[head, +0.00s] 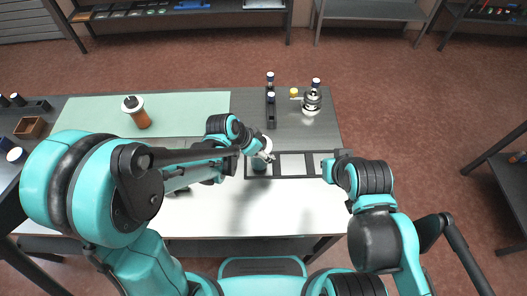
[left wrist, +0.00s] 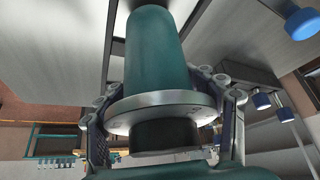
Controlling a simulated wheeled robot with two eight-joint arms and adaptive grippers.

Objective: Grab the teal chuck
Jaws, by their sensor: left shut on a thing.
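The teal chuck (left wrist: 160,55) has a tapered teal body, a wide silver flange and a dark section by the flange. It fills the middle of the left wrist view. My left gripper (left wrist: 165,115) is shut on it, with one finger on each side of the flange. In the head view the chuck (head: 259,165) shows partly below my left gripper (head: 262,149), over the table's middle by a row of framed pale squares. I cannot tell there whether its bottom touches the table. My right gripper (head: 329,169) is near the table's right edge, small and partly hidden by its arm.
An orange bottle (head: 137,112) with a pale cap stands on the green mat (head: 185,104). A silver device (head: 311,102), a yellow item (head: 293,92) and a dark holder with blue-capped things (head: 271,110) stand at the back right.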

